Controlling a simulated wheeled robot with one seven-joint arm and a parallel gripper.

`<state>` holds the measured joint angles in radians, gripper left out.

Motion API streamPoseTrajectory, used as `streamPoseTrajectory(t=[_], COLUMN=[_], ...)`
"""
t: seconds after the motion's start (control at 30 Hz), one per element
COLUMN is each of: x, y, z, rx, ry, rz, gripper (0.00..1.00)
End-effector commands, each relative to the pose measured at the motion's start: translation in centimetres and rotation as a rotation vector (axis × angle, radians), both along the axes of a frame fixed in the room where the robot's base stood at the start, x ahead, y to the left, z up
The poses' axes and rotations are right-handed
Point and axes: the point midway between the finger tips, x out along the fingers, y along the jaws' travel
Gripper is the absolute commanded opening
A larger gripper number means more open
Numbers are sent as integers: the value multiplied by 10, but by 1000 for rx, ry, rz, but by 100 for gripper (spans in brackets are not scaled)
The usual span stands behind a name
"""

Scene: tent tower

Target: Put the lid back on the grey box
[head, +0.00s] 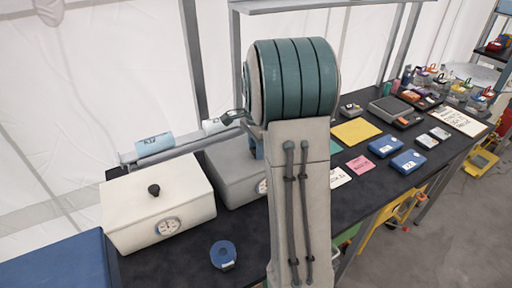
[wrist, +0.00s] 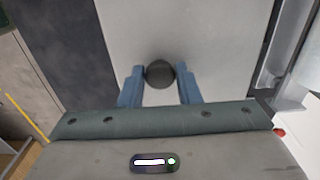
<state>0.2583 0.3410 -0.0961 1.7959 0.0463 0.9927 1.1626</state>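The grey box (head: 226,170) stands on the dark table, partly hidden behind my arm, with a dial on its front. My gripper (wrist: 160,75) is above it and points down. In the wrist view its two blue fingers stand on either side of a round dark knob (wrist: 160,72), with no clear gap between tips and knob. The knob sits on a flat light grey lid (wrist: 220,45). I cannot tell whether the lid rests on the box or is raised slightly. In the head view my arm hides the knob and most of the fingers.
A white box (head: 150,205) with a black knob and dial stands left of the grey box. A blue tape roll (head: 223,254) lies in front. Light-blue rolls (head: 154,144) lie behind. Blue cases (head: 408,161) and a yellow sheet (head: 356,131) lie to the right.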

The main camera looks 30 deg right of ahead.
Motion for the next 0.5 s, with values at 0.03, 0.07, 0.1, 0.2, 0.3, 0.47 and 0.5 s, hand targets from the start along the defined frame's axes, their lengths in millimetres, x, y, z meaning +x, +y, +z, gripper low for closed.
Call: streamPoseTrajectory(t=[0.03, 0.07, 0.1, 0.2, 0.3, 0.47, 0.5], x=[0, 0, 0, 0, 0, 0, 0], y=[0, 0, 0, 0, 0, 0, 0], z=[0, 0, 0, 0, 0, 8, 13], rx=[0, 0, 0, 0, 0, -1, -1], ry=[0, 0, 0, 0, 0, -2, -2], rz=[0, 0, 0, 0, 0, 0, 0], gripper=[45, 53, 53, 53, 53, 53, 53])
